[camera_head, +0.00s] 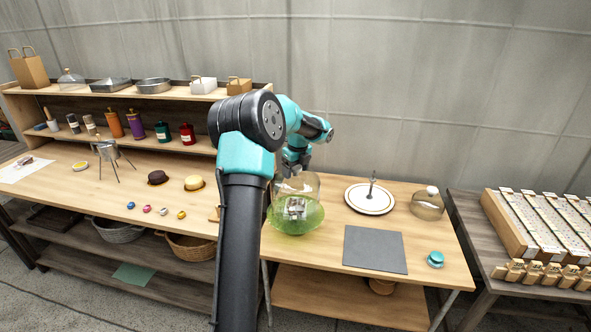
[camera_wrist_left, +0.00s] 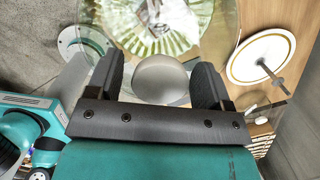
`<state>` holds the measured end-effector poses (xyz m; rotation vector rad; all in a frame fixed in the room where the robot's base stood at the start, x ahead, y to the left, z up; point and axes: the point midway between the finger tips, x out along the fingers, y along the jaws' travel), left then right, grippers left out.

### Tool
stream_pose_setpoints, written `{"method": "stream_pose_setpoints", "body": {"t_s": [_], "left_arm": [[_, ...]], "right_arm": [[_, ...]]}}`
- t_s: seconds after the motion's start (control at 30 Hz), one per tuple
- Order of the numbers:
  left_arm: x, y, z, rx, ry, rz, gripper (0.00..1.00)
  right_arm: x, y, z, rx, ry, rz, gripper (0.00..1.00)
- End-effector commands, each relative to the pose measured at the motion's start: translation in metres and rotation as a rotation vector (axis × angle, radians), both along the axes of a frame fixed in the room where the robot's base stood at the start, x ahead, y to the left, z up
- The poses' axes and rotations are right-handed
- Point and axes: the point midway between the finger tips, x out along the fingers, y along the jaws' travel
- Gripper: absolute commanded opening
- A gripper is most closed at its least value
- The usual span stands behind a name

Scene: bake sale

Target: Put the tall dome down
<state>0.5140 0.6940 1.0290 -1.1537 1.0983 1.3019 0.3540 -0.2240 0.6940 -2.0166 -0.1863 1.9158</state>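The tall clear dome (camera_head: 312,187) is over the green plate (camera_head: 312,222), with a small pale item visible through its glass. I cannot tell whether its rim touches the plate. My left gripper (camera_head: 297,168) points down at its top. The dome's glass and the ribbed green plate (camera_wrist_left: 172,45) show beyond the knob. My left arm hides the plate's near left surroundings. My right gripper is not in view.
A white plate with an upright post (camera_head: 370,200), a shorter dome (camera_head: 428,207), a grey mat (camera_head: 375,260) and a teal round item (camera_head: 436,259) stand on the right of the table. The mat is bare. Shelves with tins and bottles (camera_head: 162,132) stand left.

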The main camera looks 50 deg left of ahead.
Motion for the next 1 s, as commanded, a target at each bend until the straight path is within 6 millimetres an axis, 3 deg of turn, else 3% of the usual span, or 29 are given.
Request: {"method": "stream_pose_setpoints", "body": {"t_s": [0.47, 1.0], "left_arm": [[0.001, -0.001, 0.011, 0.001, -0.002, -0.001, 0.78], [0.001, -0.012, 0.102, 0.001, -0.003, 0.0, 0.78]], "right_arm": [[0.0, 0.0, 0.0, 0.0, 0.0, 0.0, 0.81], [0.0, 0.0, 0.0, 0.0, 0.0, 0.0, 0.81]]}}
